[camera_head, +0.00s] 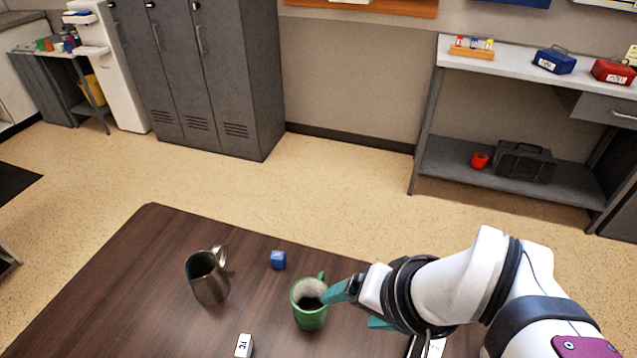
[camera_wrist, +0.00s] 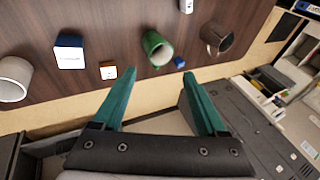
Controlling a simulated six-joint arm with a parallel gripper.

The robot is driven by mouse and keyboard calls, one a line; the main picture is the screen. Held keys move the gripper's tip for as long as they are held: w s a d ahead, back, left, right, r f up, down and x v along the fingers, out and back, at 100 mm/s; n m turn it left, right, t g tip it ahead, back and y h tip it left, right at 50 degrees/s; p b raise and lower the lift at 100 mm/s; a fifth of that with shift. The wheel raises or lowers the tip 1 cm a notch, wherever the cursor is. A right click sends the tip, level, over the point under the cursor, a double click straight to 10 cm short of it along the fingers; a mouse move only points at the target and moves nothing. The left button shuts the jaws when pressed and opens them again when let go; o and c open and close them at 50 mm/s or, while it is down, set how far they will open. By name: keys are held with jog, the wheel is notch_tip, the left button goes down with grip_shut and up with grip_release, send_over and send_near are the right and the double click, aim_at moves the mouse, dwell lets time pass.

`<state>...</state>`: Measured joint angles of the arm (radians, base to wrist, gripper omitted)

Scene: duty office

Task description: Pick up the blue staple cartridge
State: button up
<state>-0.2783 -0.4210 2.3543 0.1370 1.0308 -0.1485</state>
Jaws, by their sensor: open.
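A small blue block (camera_head: 278,260), which looks like the blue staple cartridge, sits on the dark wooden table (camera_head: 150,260). It lies behind and between a metal mug (camera_head: 208,280) and a green mug (camera_head: 309,308). In the wrist view the small blue block (camera_wrist: 179,62) is between the green mug (camera_wrist: 157,50) and the metal mug (camera_wrist: 216,38). My gripper (camera_head: 358,308) has teal fingers, open and empty. In the head view one finger overlaps the green mug's right side; I cannot tell if they touch. The wrist view shows both fingers of my gripper (camera_wrist: 156,82) apart, away from the block.
A larger blue box with a white label (camera_wrist: 70,52), a small orange-and-white box (camera_wrist: 108,71) and a white mug (camera_wrist: 14,78) stand on the table; my arm hides them in the head view. A white labelled block (camera_head: 243,345) is at the front. The table's left side is clear.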

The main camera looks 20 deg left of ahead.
jog(key=w+a+r+n+t+y, duration=0.1)
jog(key=w+a+t, duration=0.1)
jog(key=w+a, duration=0.35)
jog(key=w+a+r+n+t+y, duration=0.1)
jog(key=w+a+n+t+y, duration=0.1)
jog(key=a, duration=0.7)
jog(key=t+h, duration=0.5)
jog(key=t, duration=0.1)
send_over(277, 257)
jog(key=s+d, duration=0.3)
jog(key=s, duration=1)
notch_tip(277, 257, down, 22)
jog(key=x, duration=1.5)
jog(key=shift+w+a+f, duration=0.15)
jog(key=shift+w+f, duration=0.1)
grip_shut()
